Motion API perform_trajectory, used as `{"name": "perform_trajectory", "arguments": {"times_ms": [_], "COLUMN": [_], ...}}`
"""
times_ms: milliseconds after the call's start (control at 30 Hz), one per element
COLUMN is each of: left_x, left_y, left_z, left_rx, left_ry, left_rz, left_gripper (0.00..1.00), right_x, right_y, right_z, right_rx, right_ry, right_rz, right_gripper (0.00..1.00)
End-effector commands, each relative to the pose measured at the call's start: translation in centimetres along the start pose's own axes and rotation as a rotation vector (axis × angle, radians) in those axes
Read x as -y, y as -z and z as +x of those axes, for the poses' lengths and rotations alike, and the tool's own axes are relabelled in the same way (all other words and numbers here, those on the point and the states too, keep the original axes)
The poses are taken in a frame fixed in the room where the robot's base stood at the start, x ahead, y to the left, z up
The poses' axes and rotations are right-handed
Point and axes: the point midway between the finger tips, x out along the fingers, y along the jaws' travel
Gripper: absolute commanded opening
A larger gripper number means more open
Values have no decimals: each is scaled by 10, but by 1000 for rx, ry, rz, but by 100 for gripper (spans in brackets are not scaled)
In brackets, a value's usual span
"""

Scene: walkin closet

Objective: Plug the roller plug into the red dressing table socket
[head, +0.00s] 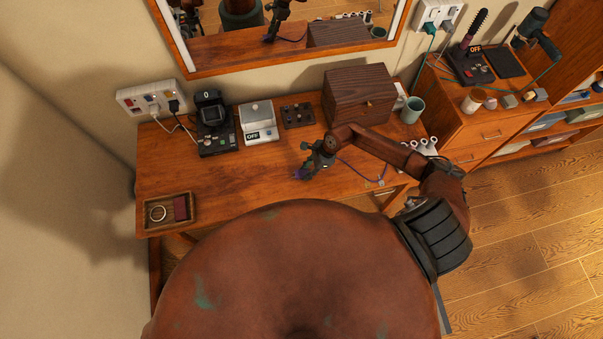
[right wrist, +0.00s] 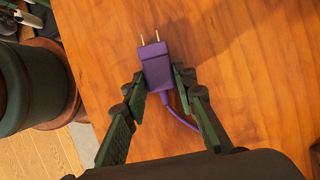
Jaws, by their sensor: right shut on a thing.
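A purple plug (right wrist: 157,68) with two metal prongs and a purple cord is held between the fingers of my right gripper (right wrist: 158,85) in the right wrist view. The prongs point away from the gripper. In the head view my right gripper (head: 308,168) is above the middle of the dressing table (head: 230,180), with a bit of purple at its tips. A white socket strip (head: 152,97) with coloured outlets, one reddish, is on the wall at the table's back left. A white plug and a black plug sit in it. My left gripper is not seen directly.
A black device (head: 212,125), a white scale (head: 257,122), a dark tray (head: 298,115) and a wooden box (head: 358,98) line the table's back. A jewellery tray (head: 168,213) is at the front left. The table's left middle is clear. A purple cord (head: 360,175) trails right.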

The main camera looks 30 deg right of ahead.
Motion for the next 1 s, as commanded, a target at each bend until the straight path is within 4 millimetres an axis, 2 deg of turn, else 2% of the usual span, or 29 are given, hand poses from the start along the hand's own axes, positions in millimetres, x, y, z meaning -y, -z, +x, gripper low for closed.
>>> {"name": "perform_trajectory", "arguments": {"times_ms": [100,367,1000], "left_x": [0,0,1], "left_y": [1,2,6], "left_z": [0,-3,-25], "left_rx": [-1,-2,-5], "left_ry": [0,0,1], "left_rz": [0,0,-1], "left_gripper": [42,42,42], "right_x": [0,0,1], "right_y": [0,-2,-16], "right_z": [0,-4,-38], "right_rx": [0,0,0], "right_ry": [0,0,1], "right_rz": [0,0,-1], "right_gripper": [0,0,0]}}
